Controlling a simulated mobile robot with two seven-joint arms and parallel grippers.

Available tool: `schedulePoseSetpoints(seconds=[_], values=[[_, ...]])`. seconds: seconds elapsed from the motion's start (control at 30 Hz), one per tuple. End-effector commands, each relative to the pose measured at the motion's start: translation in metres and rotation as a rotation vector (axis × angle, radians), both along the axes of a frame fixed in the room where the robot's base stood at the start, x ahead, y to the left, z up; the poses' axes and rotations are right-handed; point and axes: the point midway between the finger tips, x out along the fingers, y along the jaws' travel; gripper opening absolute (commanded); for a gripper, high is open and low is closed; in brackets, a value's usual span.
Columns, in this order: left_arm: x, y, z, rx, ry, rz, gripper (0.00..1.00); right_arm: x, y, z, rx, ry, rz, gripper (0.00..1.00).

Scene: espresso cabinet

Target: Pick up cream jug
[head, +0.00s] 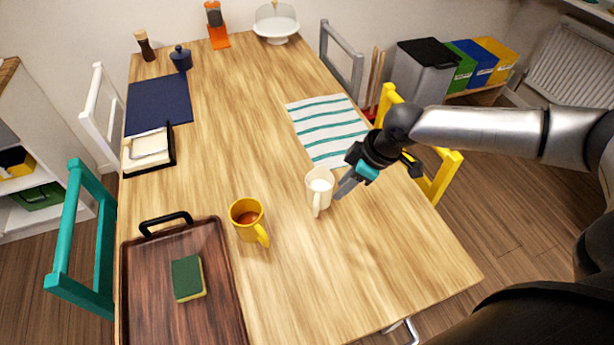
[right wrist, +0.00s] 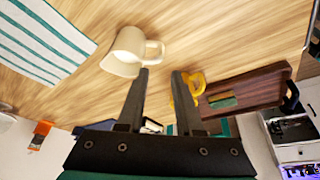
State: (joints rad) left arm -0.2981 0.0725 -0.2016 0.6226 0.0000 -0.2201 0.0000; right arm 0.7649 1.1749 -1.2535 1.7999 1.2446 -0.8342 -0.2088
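The cream jug (head: 320,183) is cream-white and stands upright on the wooden table, with its handle towards the front of the table in the head view. In the right wrist view the jug (right wrist: 124,54) is at the upper left, its handle pointing right, close to one fingertip. My right gripper (head: 342,188) is just right of the jug. In the wrist view its two fingers (right wrist: 161,74) are apart with nothing between them. The jug lies beyond the left finger's tip; I cannot tell whether they touch. My left gripper is not in view.
A yellow mug (head: 246,231) with brown drink stands left of the jug. A dark wooden tray (head: 150,290) holds a green sponge (head: 187,278). A striped cloth (head: 326,128) lies behind the jug. A yellow chair (head: 446,176) stands at the right edge. The table's front right is clear.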

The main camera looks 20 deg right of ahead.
Motion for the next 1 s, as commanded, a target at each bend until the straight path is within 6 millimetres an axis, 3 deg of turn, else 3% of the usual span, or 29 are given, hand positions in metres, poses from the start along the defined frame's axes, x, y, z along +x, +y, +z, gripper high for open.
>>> schedulePoseSetpoints(seconds=[0.17, 0.5, 0.77, 1.0], values=[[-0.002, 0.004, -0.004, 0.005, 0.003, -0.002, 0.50, 0.004, 0.005, -0.018, 0.012, 0.011, -0.026, 0.35], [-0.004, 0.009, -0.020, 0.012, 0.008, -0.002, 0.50, 0.022, 0.024, -0.080, 0.008, 0.008, -0.022, 0.35], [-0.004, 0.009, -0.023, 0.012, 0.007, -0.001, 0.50, 0.027, 0.028, -0.096, 0.007, 0.008, -0.023, 0.35], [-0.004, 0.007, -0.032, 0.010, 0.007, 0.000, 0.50, 0.037, 0.040, -0.125, 0.008, 0.006, -0.021, 0.35]])
